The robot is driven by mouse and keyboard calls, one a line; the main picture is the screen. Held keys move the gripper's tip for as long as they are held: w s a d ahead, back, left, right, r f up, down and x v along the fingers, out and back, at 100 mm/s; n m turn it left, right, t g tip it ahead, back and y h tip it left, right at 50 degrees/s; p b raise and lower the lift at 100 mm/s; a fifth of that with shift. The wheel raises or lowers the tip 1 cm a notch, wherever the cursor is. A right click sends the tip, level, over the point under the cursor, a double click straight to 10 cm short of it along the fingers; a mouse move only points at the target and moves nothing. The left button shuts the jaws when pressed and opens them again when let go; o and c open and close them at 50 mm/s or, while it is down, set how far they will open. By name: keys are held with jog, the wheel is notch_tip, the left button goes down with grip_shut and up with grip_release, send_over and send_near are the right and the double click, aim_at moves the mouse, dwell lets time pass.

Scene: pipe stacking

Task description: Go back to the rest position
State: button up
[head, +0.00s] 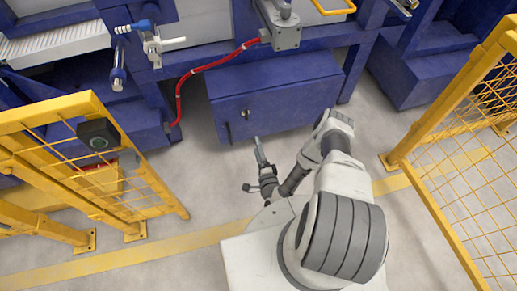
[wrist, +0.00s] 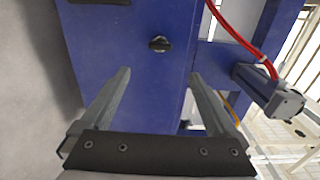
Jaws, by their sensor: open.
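My gripper (head: 252,168) is in front of the blue cabinet (head: 280,100), above the floor. It also shows in the wrist view (wrist: 160,76), where its two grey fingers stand wide apart with nothing between them. The gripper is open and empty. My arm is folded close over my white base in the head view. The wrist view faces the blue cabinet door, with its black knob (wrist: 160,44) beyond the fingertips. No pipe shows in the gripper.
Yellow mesh fences stand at left (head: 70,150) and right (head: 465,140). A red hose (head: 205,67) runs along the blue machine to its left side. A grey motor-like unit (wrist: 272,95) is at right in the wrist view. Grey floor (head: 190,165) lies clear before the cabinet.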

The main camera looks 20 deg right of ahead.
jog(key=shift+s, duration=0.55)
jog(key=shift+r, duration=0.15)
